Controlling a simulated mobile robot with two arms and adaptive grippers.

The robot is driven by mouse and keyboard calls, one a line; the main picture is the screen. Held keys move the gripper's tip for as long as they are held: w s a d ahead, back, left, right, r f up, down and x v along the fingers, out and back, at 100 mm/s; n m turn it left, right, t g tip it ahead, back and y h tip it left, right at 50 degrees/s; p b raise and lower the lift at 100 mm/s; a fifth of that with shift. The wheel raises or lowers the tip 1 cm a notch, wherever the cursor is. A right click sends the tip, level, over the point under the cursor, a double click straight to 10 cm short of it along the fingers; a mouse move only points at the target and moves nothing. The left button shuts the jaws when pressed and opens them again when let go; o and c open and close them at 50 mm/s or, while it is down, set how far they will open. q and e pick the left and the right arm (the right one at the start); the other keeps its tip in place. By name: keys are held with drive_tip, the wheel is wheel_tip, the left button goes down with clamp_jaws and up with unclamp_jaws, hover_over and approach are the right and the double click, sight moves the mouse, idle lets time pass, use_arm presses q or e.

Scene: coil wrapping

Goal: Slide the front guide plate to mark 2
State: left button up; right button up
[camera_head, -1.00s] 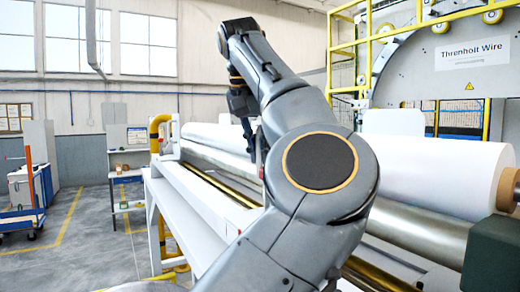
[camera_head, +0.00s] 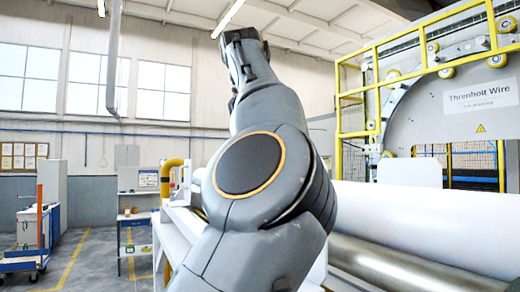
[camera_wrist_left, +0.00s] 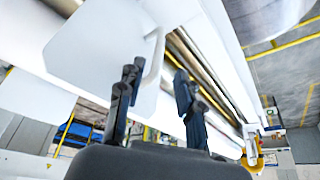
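A white plate with rounded corners (camera_wrist_left: 95,50), which looks like the guide plate, fills the upper left of the left wrist view. My left gripper (camera_wrist_left: 158,88) is open there, its two dark fingers apart. One finger overlaps the plate's lower right edge in the picture and the other is past that edge, over the metal rails. I cannot tell whether either touches the plate. In the head view a flat white panel (camera_head: 410,172) stands behind the large white roll. A large grey arm link of mine blocks the middle, and no gripper fingers show there. No mark 2 is readable.
The white roll (camera_head: 430,222) and a shiny metal roller (camera_head: 400,265) lie on the right. A yellow guard frame (camera_head: 372,100) and a grey machine disc labelled Threnholt Wire (camera_head: 470,105) stand behind. A cart (camera_head: 35,240) is far left on open floor.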

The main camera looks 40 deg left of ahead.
use_arm(q)
drive_tip(key=v, duration=0.3)
drive_tip(key=shift+s+r, duration=0.1)
drive_tip(key=shift+r, duration=0.25)
idle(0.4)
